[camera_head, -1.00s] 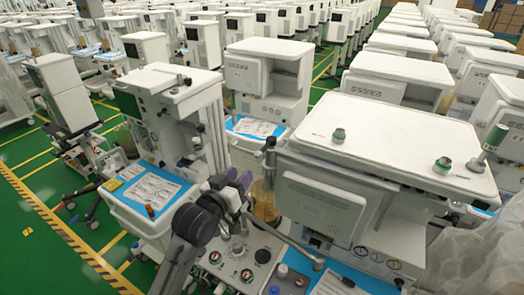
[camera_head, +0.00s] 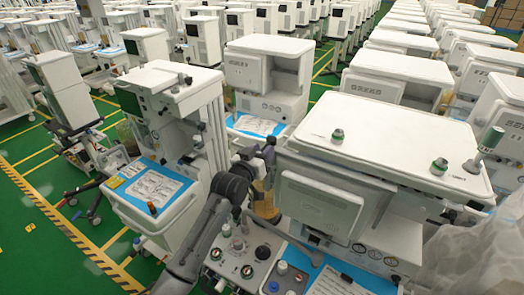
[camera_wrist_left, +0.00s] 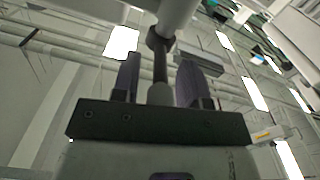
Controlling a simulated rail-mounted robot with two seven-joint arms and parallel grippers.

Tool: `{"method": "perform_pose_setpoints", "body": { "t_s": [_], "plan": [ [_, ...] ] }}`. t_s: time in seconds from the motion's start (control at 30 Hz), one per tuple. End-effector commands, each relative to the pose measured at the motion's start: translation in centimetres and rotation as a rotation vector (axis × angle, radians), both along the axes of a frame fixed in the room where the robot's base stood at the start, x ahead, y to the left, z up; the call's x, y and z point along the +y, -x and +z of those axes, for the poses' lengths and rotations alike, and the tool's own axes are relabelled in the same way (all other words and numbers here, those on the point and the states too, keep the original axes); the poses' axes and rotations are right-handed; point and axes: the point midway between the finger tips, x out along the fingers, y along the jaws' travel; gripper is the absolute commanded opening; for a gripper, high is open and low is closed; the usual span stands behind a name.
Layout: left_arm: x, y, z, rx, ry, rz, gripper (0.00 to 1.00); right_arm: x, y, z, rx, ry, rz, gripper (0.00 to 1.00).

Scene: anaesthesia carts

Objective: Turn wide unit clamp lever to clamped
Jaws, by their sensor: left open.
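The wide unit (camera_head: 390,135) is the white machine with the broad flat top at the right of the head view. A small dark upright part (camera_head: 270,143), apparently the clamp lever, stands at its left edge, partly hidden by my gripper. My left gripper (camera_head: 257,157) is up beside this part; its fingers are hard to make out there. In the left wrist view my left gripper (camera_wrist_left: 160,80) is open, with a dark rod with a rounded end (camera_wrist_left: 160,60) between its two fingers. I cannot tell whether the fingers touch it. The right gripper is not in view.
A grey-white tube (camera_wrist_left: 177,15) crosses just beyond the fingertips. An amber canister (camera_head: 265,200) and a panel of knobs (camera_head: 240,260) lie below the gripper. A narrower white cart (camera_head: 170,85) stands at left. Green floor (camera_head: 40,250) is free at far left.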

Motion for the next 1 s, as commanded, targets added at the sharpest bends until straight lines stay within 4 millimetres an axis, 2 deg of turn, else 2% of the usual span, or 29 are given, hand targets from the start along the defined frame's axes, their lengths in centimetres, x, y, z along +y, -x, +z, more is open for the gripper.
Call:
{"method": "perform_pose_setpoints", "body": {
  "t_s": [0.4,0.83,1.0],
  "plan": [
    [-0.12,-0.26,0.05,-0.001,0.0,0.001,0.4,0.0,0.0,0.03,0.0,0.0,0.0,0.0],
    [-0.1,-0.25,0.02,0.0,-0.001,0.001,0.0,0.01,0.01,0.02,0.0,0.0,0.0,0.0],
    [-0.1,-0.25,0.02,0.0,-0.001,0.001,0.0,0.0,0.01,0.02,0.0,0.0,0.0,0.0]
  ]
}}
